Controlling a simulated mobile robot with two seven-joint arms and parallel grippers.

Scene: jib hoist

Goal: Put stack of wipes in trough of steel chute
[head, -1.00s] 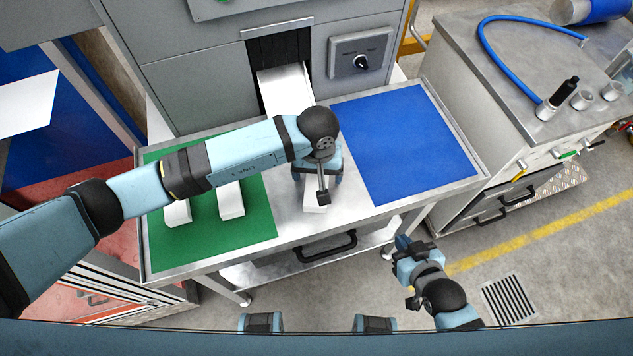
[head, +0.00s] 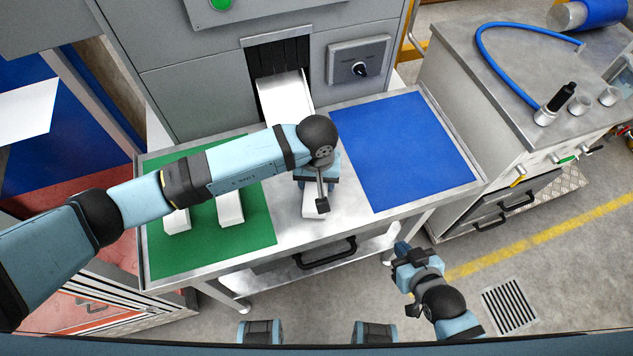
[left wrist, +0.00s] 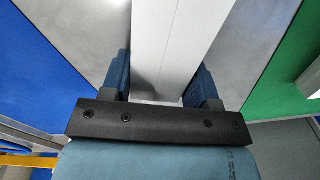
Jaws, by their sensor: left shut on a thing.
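A white stack of wipes (left wrist: 176,45) lies between the two fingers of my left gripper in the left wrist view. In the head view my left gripper (head: 316,188) is shut on this stack (head: 309,205), over the bare steel strip between the mats. Only the stack's near end shows there; the wrist hides the rest. I cannot tell whether it touches the steel. The steel chute (head: 285,95) slopes out of a dark opening behind the gripper, its lower end partly hidden by my arm. My right gripper (head: 403,252) hangs in front of the table, away from everything; its jaw opening is unclear.
Two more white blocks (head: 230,208) lie on the green mat (head: 205,250) at left. The blue mat (head: 400,145) at right is empty. A grey machine with a knob panel (head: 359,62) stands behind. A cabinet with a blue hose (head: 484,48) stands at right.

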